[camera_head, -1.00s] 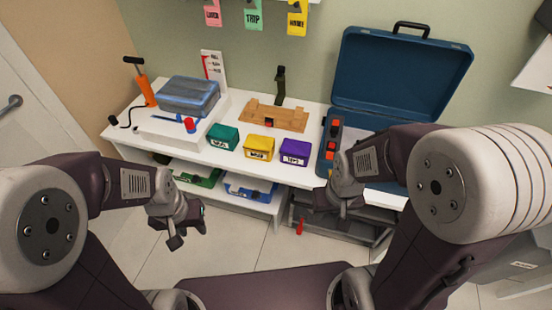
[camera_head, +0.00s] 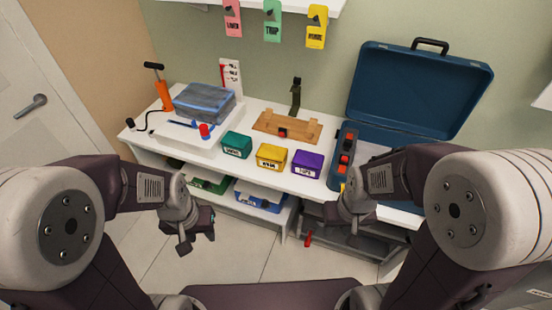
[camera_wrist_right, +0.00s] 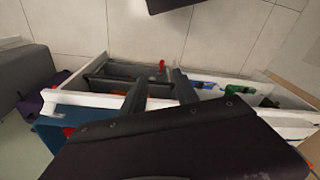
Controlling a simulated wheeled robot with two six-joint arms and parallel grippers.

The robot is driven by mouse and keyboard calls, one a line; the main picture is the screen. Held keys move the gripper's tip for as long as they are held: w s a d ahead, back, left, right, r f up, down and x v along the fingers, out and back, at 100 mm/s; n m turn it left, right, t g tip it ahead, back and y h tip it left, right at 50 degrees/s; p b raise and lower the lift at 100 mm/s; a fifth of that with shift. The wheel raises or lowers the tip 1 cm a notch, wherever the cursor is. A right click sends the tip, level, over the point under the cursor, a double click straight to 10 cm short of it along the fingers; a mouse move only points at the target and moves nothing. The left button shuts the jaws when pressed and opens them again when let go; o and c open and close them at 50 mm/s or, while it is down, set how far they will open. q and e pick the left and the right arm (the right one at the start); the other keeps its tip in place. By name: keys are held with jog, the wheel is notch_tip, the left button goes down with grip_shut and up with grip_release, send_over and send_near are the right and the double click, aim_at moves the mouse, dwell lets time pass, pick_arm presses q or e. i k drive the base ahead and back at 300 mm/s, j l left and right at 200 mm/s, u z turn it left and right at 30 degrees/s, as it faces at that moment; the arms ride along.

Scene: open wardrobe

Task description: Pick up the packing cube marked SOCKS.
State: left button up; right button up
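Three small packing cubes stand in a row on the white bench: a green one (camera_head: 236,145), a yellow one (camera_head: 271,157) and a purple one (camera_head: 306,163). Each has a pale label on its front. The lettering is too small to read surely, so I cannot tell which is marked SOCKS. My left gripper (camera_head: 197,238) is open and empty, in front of the bench and below the cubes. My right gripper (camera_head: 345,218) is in front of the bench, to the right of the cubes. Its fingers are apart and empty in the right wrist view (camera_wrist_right: 160,88).
An open blue suitcase (camera_head: 415,88) stands on the right of the bench (camera_head: 215,160). A blue-grey bag (camera_head: 204,103), an orange pump (camera_head: 163,95) and a wooden piece (camera_head: 287,128) are on the bench. Below are shelves with trays. Coloured tags (camera_head: 272,22) hang above.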

aim_at(237, 145)
jog(key=i+j+u, duration=0.15)
jog(key=i+j, duration=0.6)
jog(key=i+j+u, duration=0.15)
jog(key=i+j, duration=0.45)
jog(key=i, duration=0.15)
